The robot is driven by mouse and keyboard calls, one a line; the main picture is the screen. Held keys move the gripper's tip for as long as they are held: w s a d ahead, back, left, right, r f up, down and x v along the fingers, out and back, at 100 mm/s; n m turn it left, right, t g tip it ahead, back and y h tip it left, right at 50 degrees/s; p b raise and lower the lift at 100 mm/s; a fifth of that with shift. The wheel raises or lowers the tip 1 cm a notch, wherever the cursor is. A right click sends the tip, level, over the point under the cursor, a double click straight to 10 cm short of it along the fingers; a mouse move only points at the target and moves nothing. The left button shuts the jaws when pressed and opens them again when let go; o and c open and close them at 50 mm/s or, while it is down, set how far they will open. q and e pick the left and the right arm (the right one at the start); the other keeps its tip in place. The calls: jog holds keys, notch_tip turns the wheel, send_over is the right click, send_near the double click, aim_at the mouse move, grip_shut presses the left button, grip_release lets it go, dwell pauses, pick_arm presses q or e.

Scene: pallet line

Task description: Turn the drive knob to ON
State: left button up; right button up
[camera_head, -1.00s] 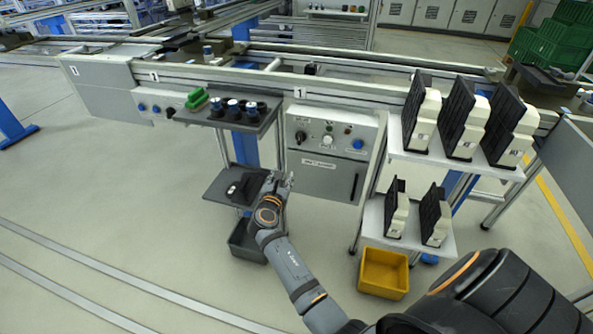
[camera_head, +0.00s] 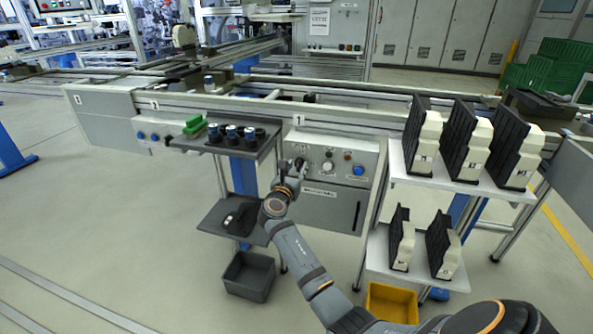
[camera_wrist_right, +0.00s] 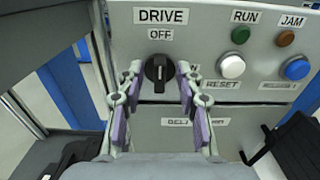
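The drive knob (camera_wrist_right: 159,70) is a black round knob on a grey panel, under the labels DRIVE and OFF. Its pale mark looks upright, in line with OFF. A label to its right is partly hidden by a finger; only an N shows. My right gripper (camera_wrist_right: 159,82) is open, with one finger to the left and one to the right of the knob, with gaps to both. In the head view my right gripper (camera_head: 291,170) is at the panel, just below the knob, partly covering it. My left gripper is not in view.
The control panel (camera_head: 340,178) also has a white RESET button (camera_wrist_right: 231,66), a blue button (camera_wrist_right: 296,68), and green and red-brown lamps. A dark shelf (camera_head: 200,143) with several cups is to the left. A rack of black-and-cream parts (camera_head: 470,187) is to the right.

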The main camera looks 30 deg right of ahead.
jog(key=shift+w+d, duration=0.1)
jog(key=shift+d, duration=0.05)
grip_shut()
